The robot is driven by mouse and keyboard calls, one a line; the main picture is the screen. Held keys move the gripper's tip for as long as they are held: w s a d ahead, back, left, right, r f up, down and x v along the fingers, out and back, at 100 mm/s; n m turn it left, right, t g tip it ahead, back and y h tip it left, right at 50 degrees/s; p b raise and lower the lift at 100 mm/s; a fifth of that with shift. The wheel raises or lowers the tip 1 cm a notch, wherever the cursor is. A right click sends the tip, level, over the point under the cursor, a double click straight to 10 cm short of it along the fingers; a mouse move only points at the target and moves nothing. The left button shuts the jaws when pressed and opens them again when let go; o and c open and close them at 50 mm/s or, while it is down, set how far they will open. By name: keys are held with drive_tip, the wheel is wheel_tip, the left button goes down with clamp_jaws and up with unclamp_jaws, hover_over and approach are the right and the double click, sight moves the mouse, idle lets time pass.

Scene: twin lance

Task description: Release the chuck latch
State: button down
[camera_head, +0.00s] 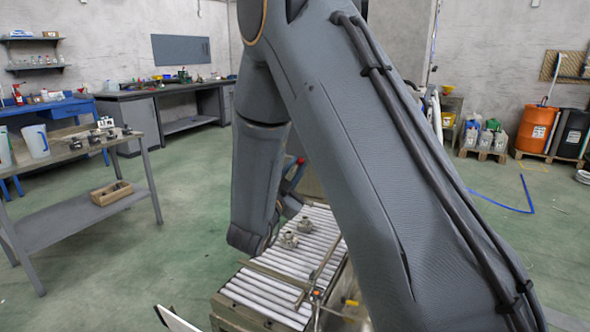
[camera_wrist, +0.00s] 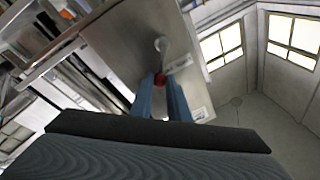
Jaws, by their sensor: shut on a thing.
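In the wrist view, a grey metal panel (camera_wrist: 118,42) fills the upper middle. A pale lever with a rounded end (camera_wrist: 161,46) stands out from it, with a red knob (camera_wrist: 160,79) at its near end; this looks like the chuck latch. My gripper (camera_wrist: 160,85) has its two blue fingers shut on the red knob. In the head view, my gripper (camera_head: 295,175) is partly hidden behind my arm, and a bit of red (camera_head: 300,160) shows at its tip. Most of the panel is hidden there by my arm.
A roller conveyor (camera_head: 262,284) with small metal parts (camera_head: 289,240) lies below my gripper. A metal workbench (camera_head: 72,149) with jugs, parts and a wooden box (camera_head: 111,193) stands at left. An orange drum (camera_head: 536,130) is at the back right.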

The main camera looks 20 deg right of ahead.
drive_tip(key=c, duration=1.7)
unclamp_jaws()
drive_tip(key=v, duration=0.7)
drive_tip(key=shift+s+a+f+b, duration=0.1)
drive_tip(key=shift+s+a+b, duration=0.2)
drive_tip(key=shift+b, duration=0.1)
